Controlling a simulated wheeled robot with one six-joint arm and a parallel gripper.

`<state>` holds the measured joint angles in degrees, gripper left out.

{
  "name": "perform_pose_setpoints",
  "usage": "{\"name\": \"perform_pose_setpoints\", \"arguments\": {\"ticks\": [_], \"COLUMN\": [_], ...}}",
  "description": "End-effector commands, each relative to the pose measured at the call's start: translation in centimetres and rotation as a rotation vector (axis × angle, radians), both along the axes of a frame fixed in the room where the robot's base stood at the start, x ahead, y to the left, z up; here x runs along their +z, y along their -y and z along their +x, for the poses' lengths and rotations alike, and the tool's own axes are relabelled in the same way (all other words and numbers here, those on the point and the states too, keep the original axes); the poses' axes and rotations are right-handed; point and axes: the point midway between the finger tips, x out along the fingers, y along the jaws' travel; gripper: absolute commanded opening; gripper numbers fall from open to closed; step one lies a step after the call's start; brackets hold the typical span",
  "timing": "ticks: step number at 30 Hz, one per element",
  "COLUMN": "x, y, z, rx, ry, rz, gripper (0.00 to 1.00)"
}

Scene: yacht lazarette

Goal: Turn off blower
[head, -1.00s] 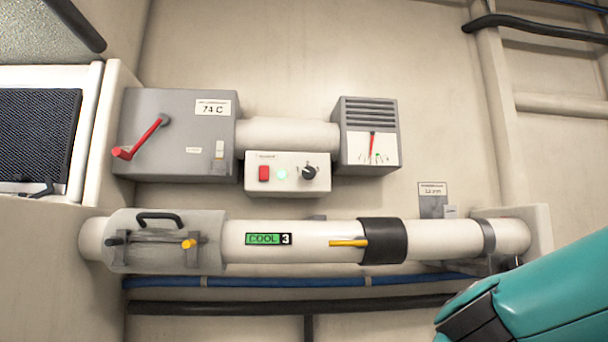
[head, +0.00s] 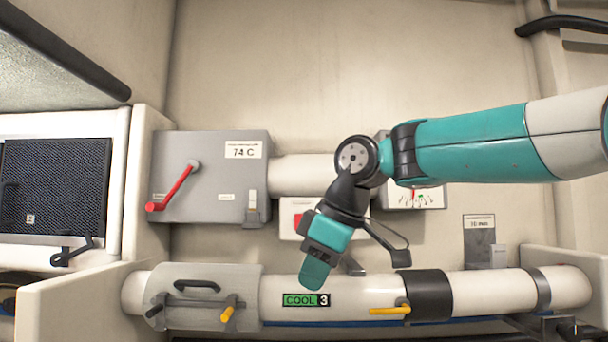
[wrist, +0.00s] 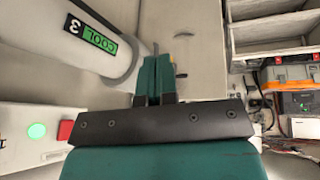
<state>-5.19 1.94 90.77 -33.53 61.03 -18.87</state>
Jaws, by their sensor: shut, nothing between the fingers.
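The blower's control box (head: 290,225) is white and sits on the back wall below the pale duct. Its red switch (head: 298,222) shows at the left edge of my arm, which hides the rest of the box in the head view. In the wrist view the red switch (wrist: 65,131) and a lit green lamp (wrist: 37,131) show at lower left. My gripper (head: 315,273) is shut and empty.
A grey box marked 74 C (head: 232,178) with a red lever (head: 175,188) stands at left. A gauge box (head: 430,197) is partly behind my arm. The white pipe (head: 360,290) below carries yellow handles (head: 390,311). Bare wall lies above.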

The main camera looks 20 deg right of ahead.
Motion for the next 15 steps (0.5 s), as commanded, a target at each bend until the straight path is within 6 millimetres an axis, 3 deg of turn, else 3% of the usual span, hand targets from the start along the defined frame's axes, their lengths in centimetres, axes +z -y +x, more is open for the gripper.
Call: {"name": "perform_pose_setpoints", "arguments": {"ticks": [1, 3, 6, 10, 15], "x": [5.5, 9.6, 13.7, 16.4, 16.9], "y": [0.9, 1.9, 3.2, 4.1, 4.4], "z": [2.1, 4.0, 5.8, 6.9, 7.1], "rx": [0.02, 0.047, 0.075, 0.096, 0.101], "ry": [0.052, 0.112, 0.174, 0.22, 0.233], "rz": [-0.027, -0.067, -0.114, -0.153, -0.165], "gripper": [0.0, 0.0, 0.0, 0.0, 0.0]}}
